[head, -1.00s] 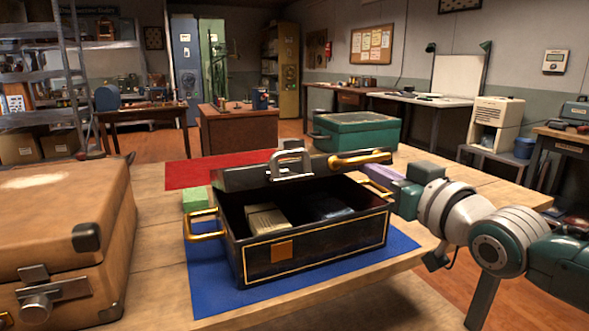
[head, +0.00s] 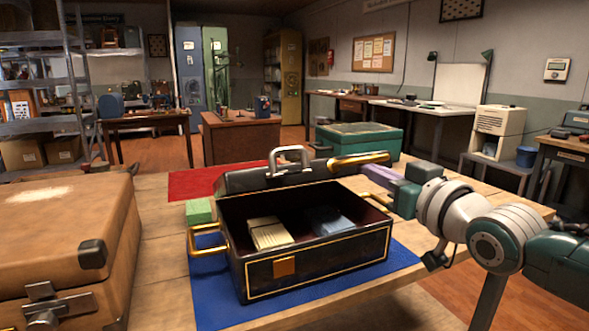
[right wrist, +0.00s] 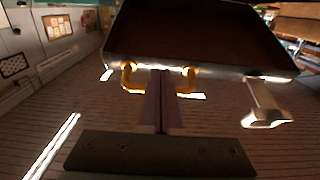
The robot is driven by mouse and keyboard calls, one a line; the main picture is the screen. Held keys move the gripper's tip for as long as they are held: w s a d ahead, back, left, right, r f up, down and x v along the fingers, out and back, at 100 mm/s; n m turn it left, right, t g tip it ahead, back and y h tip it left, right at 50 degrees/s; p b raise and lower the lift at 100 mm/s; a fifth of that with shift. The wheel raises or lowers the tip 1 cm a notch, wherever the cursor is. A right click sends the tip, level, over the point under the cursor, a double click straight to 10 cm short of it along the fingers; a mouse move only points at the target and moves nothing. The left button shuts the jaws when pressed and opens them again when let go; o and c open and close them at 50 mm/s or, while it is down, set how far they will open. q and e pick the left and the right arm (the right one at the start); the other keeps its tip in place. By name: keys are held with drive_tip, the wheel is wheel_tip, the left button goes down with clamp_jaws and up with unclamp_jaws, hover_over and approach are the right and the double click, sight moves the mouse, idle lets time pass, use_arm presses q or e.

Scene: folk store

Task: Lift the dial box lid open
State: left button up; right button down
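The black dial box with gold trim (head: 320,268) stands on a blue mat (head: 215,298) on the wooden table. Its lid (head: 240,182) is raised and tipped back, with a silver handle (head: 289,157) on it. The box is open, showing a cream stack (head: 268,233) and a dark bluish item (head: 328,220). My right gripper (head: 378,174) is at the lid's gold side handle (head: 357,160). In the right wrist view, its purple fingers (right wrist: 161,98) are close together across the gold handle (right wrist: 128,82), seemingly clamped on it. My left gripper is out of view.
A tan case (head: 60,230) fills the table's left side. A red mat (head: 205,183) and a green case (head: 360,138) lie behind. Bare table shows at the front.

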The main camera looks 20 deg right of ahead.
drive_tip(key=shift+r, duration=0.15)
drive_tip(key=shift+w+r+p, duration=0.25)
drive_tip(key=shift+r+p, duration=0.05)
drive_tip(key=shift+r, duration=0.2)
drive_tip(key=shift+w+r+p, duration=0.25)
drive_tip(key=shift+r+p, duration=0.05)
drive_tip(key=shift+r, duration=0.2)
drive_tip(key=shift+w+r, duration=0.1)
drive_tip(key=shift+r, duration=0.1)
